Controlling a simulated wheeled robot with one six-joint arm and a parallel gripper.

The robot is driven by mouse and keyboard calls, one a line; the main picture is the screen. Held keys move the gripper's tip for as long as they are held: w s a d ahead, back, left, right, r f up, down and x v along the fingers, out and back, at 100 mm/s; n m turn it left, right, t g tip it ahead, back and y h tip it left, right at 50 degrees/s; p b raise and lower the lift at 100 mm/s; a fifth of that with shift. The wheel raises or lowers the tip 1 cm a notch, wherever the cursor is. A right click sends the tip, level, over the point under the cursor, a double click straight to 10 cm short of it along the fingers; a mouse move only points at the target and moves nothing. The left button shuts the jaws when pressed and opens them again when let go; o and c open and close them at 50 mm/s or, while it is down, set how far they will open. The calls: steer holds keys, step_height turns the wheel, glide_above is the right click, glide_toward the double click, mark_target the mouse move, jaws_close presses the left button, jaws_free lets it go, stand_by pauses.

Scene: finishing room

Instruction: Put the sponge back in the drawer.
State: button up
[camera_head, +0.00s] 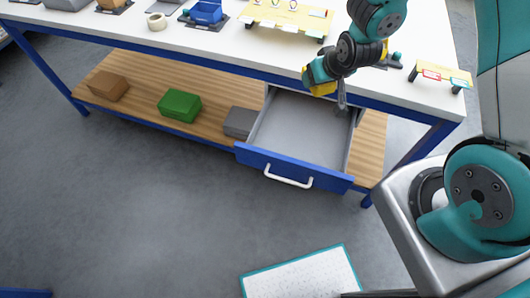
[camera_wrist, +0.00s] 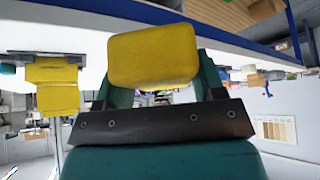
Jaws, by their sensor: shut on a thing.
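The yellow sponge (camera_wrist: 152,56) is held between the fingers of my gripper (camera_wrist: 155,82) in the wrist view. The drawer (camera_head: 300,130) is pulled out under the table, with a grey inside, a blue front and a white handle (camera_head: 288,177). The part of its floor that shows is bare. My arm hides part of its back right corner.
The white table top (camera_head: 245,52) carries a yellow board (camera_head: 290,18), a blue bin (camera_head: 207,12), a tape roll (camera_head: 157,21) and a small yellow stand (camera_head: 441,74). The wooden shelf below holds a brown box (camera_head: 108,86), a green box (camera_head: 179,105) and a grey box (camera_head: 240,121).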

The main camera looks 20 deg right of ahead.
steer(key=w+a+f+n+y+b, duration=0.25)
steer(key=f+b, duration=0.35)
steer(key=b, duration=0.3)
steer(key=n+g+y+b, duration=0.3)
steer(key=n+b, duration=0.5)
steer(key=b, duration=0.8)
glide_above(274, 144)
steer(key=s+d, duration=0.1)
step_height(274, 144, down, 2)
steer(key=shift+h, duration=0.25)
steer(key=f+b, duration=0.1)
steer(key=f, duration=1.2)
steer(key=f+b, duration=0.1)
steer(key=f, duration=0.5)
steer(key=shift+s+d+f+b, duration=0.15)
steer(key=shift+d+f+b, duration=0.05)
steer(key=shift+d+b, duration=0.1)
steer(key=o, duration=0.4)
steer(key=shift+f, duration=0.15)
steer(key=o, duration=0.5)
